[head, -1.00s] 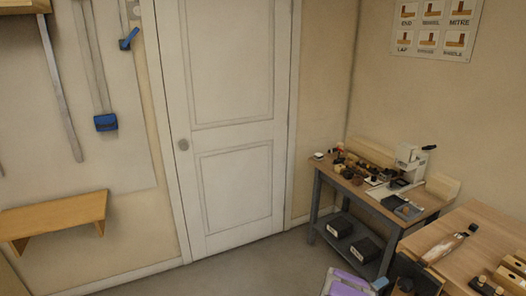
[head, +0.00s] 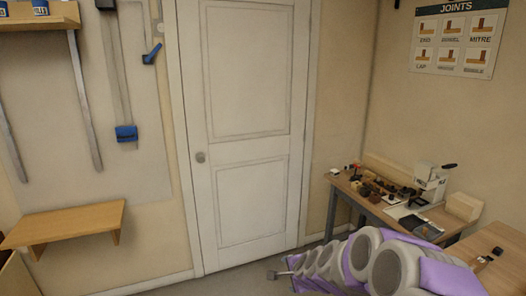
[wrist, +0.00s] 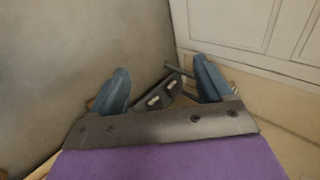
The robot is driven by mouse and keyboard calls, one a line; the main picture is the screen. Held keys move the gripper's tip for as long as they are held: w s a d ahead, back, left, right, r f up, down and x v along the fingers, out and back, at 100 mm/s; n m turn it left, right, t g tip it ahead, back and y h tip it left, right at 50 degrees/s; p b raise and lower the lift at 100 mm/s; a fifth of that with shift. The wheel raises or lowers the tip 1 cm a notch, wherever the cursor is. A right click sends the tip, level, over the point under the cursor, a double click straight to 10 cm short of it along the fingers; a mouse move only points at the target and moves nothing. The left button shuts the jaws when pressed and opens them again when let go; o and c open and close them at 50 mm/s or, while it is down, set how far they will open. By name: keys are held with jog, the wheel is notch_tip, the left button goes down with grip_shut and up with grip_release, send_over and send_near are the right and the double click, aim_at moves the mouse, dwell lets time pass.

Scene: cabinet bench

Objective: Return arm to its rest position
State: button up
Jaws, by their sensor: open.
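My gripper (wrist: 161,68) is open in the wrist view, with its two blue-grey fingers spread apart. No object shows held between them; a dark slotted bracket sits behind the fingers. In the head view my purple and grey arm stretches along the bottom right, its far end pointing left in front of the door's foot. The gripper's jaws are too small to read there. In the wrist view the gripper faces a wall and the lower part of a pale panelled surface.
A white door (head: 245,140) stands in the middle. A wooden shelf (head: 65,222) is on the left wall. A bench (head: 375,207) with small parts and a white press (head: 432,185) stands at the right, behind my arm. The floor before the door is clear.

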jog(key=s+a+r+n+g+y, duration=0.1)
jog(key=s+a+r+n, duration=0.15)
jog(key=s, duration=0.25)
jog(key=s+a+r+n+g, duration=0.1)
jog(key=s+r+n, duration=0.15)
jog(key=s, duration=0.35)
jog(key=s+d+r+n+g+h, duration=0.1)
jog(key=s+d+n+g, duration=0.1)
jog(key=s, duration=0.9)
jog(key=s+d+r+n+g+h, duration=0.1)
jog(key=s+d+n+g, duration=0.2)
jog(key=s, duration=0.9)
jog(key=s+d+r+n+g+h, duration=0.1)
jog(key=s+d+r+n+g, duration=0.1)
jog(key=s, duration=0.9)
jog(key=shift+s+d+n+g+h, duration=0.3)
jog(key=shift+d+n+g, duration=0.2)
jog(key=shift+d+n, duration=0.6)
jog(key=shift+a, duration=0.1)
jog(key=shift+c, duration=0.4)
